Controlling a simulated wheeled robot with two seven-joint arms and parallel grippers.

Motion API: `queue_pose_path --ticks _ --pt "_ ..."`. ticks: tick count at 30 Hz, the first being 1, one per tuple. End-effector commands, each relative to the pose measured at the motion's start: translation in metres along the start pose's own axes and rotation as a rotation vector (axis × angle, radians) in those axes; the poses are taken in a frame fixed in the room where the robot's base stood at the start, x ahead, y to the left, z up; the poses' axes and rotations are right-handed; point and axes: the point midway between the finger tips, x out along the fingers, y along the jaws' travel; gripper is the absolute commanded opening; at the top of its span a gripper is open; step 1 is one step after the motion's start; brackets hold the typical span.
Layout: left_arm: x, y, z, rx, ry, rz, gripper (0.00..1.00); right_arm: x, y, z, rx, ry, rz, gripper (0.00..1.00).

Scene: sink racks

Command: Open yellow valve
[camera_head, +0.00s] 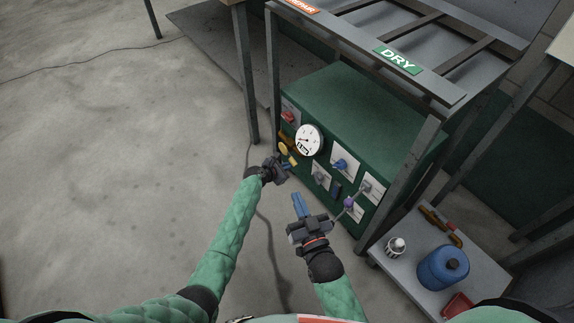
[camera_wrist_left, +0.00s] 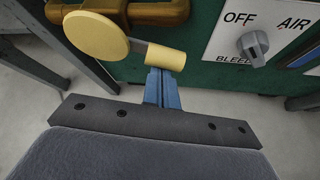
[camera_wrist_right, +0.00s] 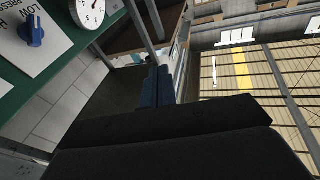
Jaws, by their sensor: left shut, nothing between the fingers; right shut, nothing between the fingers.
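The yellow valve (camera_wrist_left: 98,34) has a round disc, a short grey stem and a yellow cylindrical grip (camera_wrist_left: 166,57), and sits on a brass pipe (camera_wrist_left: 150,12) on the green cabinet's front. In the head view the yellow valve (camera_head: 283,148) is left of the white gauge. My left gripper (camera_wrist_left: 161,76) is shut and empty, its blue fingertips right at the lower side of the yellow grip; I cannot tell whether they touch. It also shows in the head view (camera_head: 288,167). My right gripper (camera_head: 298,200) is shut and empty, apart from the cabinet's front, pointing up.
The green cabinet (camera_head: 355,110) carries a gauge (camera_head: 309,140), a blue knob (camera_head: 340,164) and a grey knob (camera_wrist_left: 252,47) marked OFF and AIR. A metal rack with a DRY sign (camera_head: 398,61) stands above. A low cart at right holds a blue canister (camera_head: 442,268).

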Motion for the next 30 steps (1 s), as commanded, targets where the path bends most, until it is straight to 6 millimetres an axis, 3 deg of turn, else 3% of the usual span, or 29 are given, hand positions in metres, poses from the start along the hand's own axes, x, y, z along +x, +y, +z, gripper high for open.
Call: queue_pose_path --ticks 3,8,18,21,24,30 --pt "-0.002 0.001 0.006 -0.018 -0.002 -0.011 0.0 -0.016 0.002 0.051 0.017 -0.166 0.009 0.0" --pt "-0.002 0.0 0.007 -0.044 -0.003 -0.025 0.0 -0.046 0.004 0.117 0.041 -0.384 0.02 0.0" --pt "-0.005 0.0 0.01 -0.095 -0.001 -0.056 0.0 -0.142 0.001 0.235 0.096 -0.825 0.036 0.0" --pt "-0.005 -0.001 0.011 -0.109 -0.001 -0.065 0.0 -0.172 -0.001 0.26 0.111 -0.938 0.039 0.0" --pt "-0.006 0.0 0.012 -0.122 -0.002 -0.072 0.0 -0.19 -0.003 0.271 0.121 -1.001 0.04 0.0" --pt "-0.007 -0.001 0.014 -0.15 -0.002 -0.088 0.0 -0.189 -0.004 0.265 0.121 -1.006 0.039 0.0"
